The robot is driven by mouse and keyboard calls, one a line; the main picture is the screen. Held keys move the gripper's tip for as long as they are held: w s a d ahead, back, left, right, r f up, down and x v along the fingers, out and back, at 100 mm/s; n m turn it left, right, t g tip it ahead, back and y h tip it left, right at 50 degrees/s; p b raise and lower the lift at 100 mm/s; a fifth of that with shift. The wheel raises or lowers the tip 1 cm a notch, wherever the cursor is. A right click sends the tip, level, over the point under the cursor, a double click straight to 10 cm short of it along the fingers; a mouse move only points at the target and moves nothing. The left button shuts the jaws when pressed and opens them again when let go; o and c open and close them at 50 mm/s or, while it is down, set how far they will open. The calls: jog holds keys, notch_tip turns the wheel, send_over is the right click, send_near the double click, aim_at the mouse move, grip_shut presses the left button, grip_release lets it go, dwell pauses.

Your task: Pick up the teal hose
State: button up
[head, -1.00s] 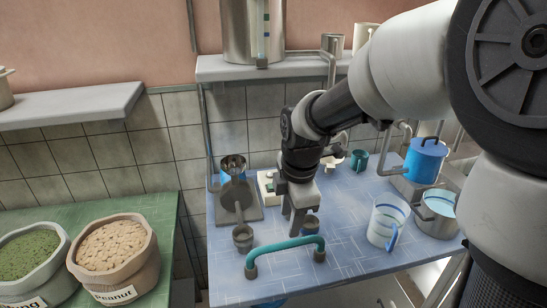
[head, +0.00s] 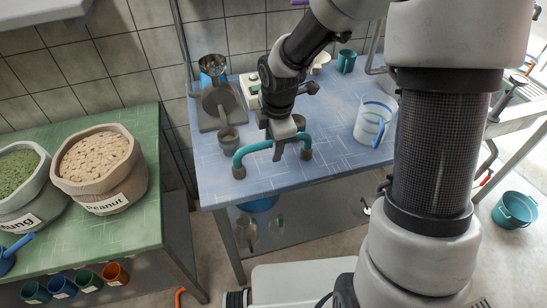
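The teal hose (head: 253,148) is an arched tube with dark end fittings, standing near the front of the blue table (head: 330,162) in the head view. My gripper (head: 278,150) is at the hose's middle, pointing down, and a finger covers part of the tube. Whether the fingers are around it, touching it, open or shut is unclear at this angle. The hose's ends look to be resting on the table.
A small dark cup (head: 228,139) and a grinder-like device (head: 217,95) stand left of my gripper. A clear measuring jug (head: 374,120) stands to the right, a teal mug (head: 346,61) behind. The green table (head: 130,225) holds the peanut sack (head: 103,172).

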jog(key=f, duration=0.3)
jog(key=shift+w+a+f+b, duration=0.1)
jog(key=shift+w+f+b, duration=0.05)
jog(key=shift+w+b, duration=0.15)
grip_shut()
